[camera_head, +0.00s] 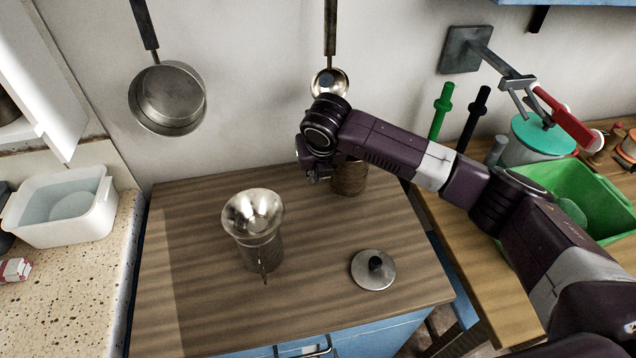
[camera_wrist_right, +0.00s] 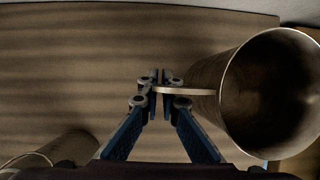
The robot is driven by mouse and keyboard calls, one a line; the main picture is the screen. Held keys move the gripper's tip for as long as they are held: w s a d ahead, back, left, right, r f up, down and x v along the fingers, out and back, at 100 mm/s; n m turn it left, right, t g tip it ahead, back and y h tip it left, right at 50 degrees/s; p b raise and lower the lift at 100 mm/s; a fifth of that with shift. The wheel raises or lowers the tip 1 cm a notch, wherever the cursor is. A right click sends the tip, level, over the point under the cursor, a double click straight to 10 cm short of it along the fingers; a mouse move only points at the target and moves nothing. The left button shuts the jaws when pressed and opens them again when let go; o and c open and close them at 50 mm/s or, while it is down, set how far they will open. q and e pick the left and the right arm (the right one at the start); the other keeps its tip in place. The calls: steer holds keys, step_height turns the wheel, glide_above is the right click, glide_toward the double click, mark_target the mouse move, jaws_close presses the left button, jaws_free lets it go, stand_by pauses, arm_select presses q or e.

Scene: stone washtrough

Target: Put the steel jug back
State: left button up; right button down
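The steel jug (camera_head: 348,180) stands at the back of the wooden counter, its upper part hidden behind my right arm. Its metal wall takes on the brown of the wood. In the right wrist view its open, empty-looking mouth (camera_wrist_right: 270,95) is on the right, with its handle pointing left. My right gripper (camera_head: 316,172) is left of it, pointing down. In the wrist view its fingers (camera_wrist_right: 161,82) are closed together on the jug's handle. Whether the base touches the counter is hard to tell. My left gripper is out of view.
A steel vessel with a funnel-like top (camera_head: 255,222) and a round lid (camera_head: 373,270) stand on the counter (camera_head: 200,300). Pans (camera_head: 168,98) hang on the wall. A white tub (camera_head: 62,208) is left, a green basin (camera_head: 590,200) right. The counter's front left is clear.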

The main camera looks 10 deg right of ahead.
step_height(320, 180, down, 4)
steer(key=shift+r, duration=0.25)
steer(key=c, duration=2.2)
jaws_free()
steer(key=shift+o, duration=0.2)
steer(key=v, duration=1.2)
steer(key=shift+s, duration=0.1)
